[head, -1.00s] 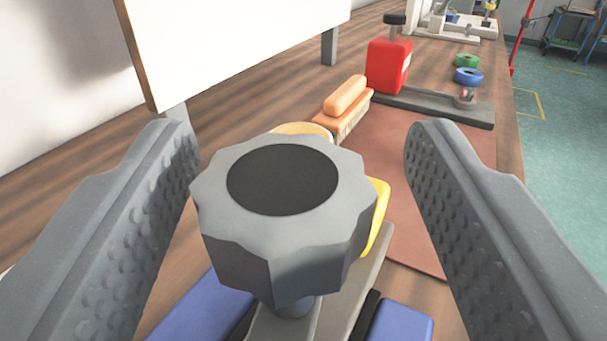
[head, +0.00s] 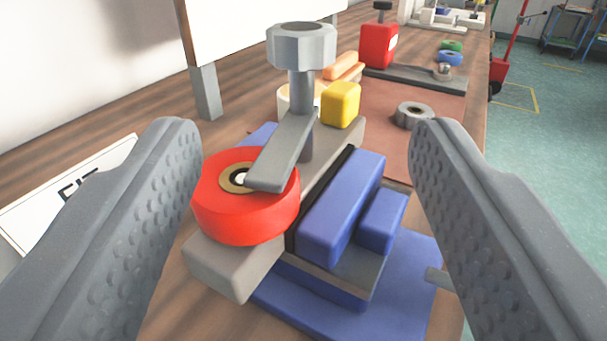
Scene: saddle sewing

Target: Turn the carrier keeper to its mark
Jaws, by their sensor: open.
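The keeper appears to be the flat grey bar (head: 283,152) on an upright post, topped by a grey faceted knob (head: 301,46). The bar points toward me and lies over the brass hub of a red wheel-shaped spool (head: 246,205). The spool sits on a grey carrier block (head: 222,268). I cannot make out a clear mark for the keeper. My gripper (head: 305,130) is open and empty. Its ridged fingers stand wide at the left and right of the picture, apart from the knob, which shows farther off between them.
Blue blocks (head: 342,208) and a blue base (head: 400,290) flank the carrier at right. A yellow block (head: 341,103) stands beside the post. A metal ring (head: 413,115) lies on the brown mat (head: 390,150). A white board (head: 250,25) stands behind at left; a red container (head: 379,44) is farther back.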

